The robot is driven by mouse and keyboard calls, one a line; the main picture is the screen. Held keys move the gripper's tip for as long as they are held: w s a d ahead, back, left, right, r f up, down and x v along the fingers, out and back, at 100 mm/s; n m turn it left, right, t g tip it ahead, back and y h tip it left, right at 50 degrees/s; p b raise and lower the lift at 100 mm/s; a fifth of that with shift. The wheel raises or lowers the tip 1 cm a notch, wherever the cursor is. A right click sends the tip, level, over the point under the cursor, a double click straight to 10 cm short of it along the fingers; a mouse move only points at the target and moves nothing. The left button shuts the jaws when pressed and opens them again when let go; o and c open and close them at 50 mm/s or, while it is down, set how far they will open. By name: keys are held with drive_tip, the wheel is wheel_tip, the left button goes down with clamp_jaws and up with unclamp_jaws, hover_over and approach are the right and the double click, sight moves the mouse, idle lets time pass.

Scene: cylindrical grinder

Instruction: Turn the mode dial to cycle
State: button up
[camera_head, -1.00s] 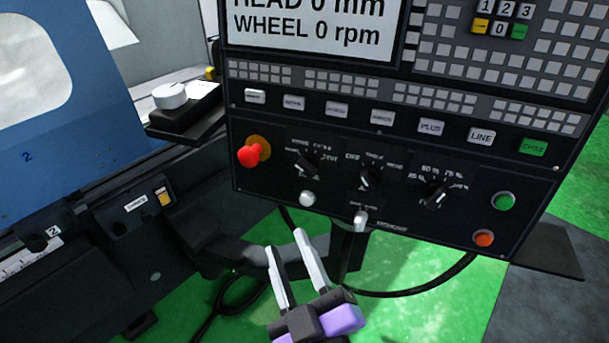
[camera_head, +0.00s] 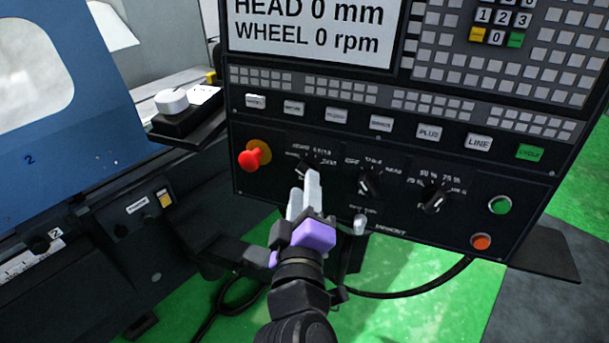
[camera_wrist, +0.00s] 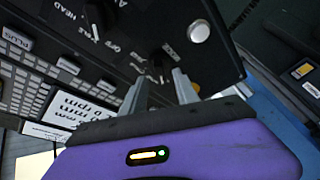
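Three black rotary dials sit in a row on the lower control panel in the head view: a left dial (camera_head: 302,168), a middle dial (camera_head: 369,182) and a right dial (camera_head: 434,198). In the wrist view my gripper (camera_wrist: 160,88) is open and empty. Its two fingers point at the panel, with the left dial (camera_wrist: 162,60) beyond the gap. Contact cannot be told.
A red emergency button (camera_head: 252,158) is left of the dials. Green (camera_head: 499,205) and orange (camera_head: 481,241) buttons are at the right. A green-lit key (camera_head: 530,153) is in the row above. A white button (camera_wrist: 199,32) shows beside the fingers.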

drive_tip(key=shift+w+d, duration=0.15)
drive_tip(key=shift+w, duration=1.45)
drive_tip(key=shift+c, duration=0.3)
clamp_jaws()
